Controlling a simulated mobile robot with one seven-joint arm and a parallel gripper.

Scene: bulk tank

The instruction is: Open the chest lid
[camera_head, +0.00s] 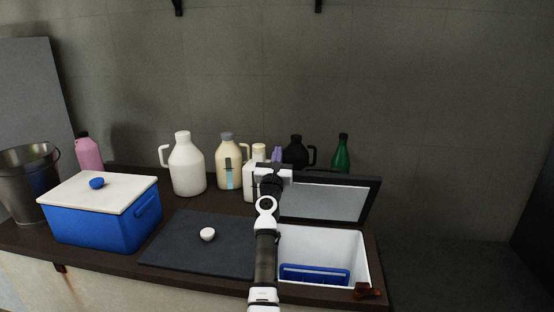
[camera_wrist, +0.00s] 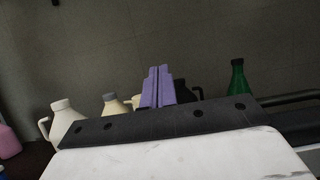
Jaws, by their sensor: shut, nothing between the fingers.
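The chest (camera_head: 361,253) stands at the right end of the counter, with a white inside. Its dark-framed lid (camera_head: 372,200) is raised, tilted up along the back, its grey inner panel facing me. A blue rack (camera_head: 315,275) lies inside. My gripper (camera_head: 277,154) is at the lid's upper left, beyond the chest; its purple fingers also show in the wrist view (camera_wrist: 157,82), shut with nothing between them. My arm hides the chest's left side and part of the lid's left edge. I cannot tell whether the gripper touches the lid.
A blue cooler (camera_head: 100,222) with a white lid and a metal bucket (camera_head: 28,180) stand left. A dark mat (camera_head: 190,245) holds a small white cup (camera_head: 207,234). White (camera_head: 187,170), cream (camera_head: 228,168), black (camera_head: 296,151) and green (camera_head: 342,155) bottles stand along the wall.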

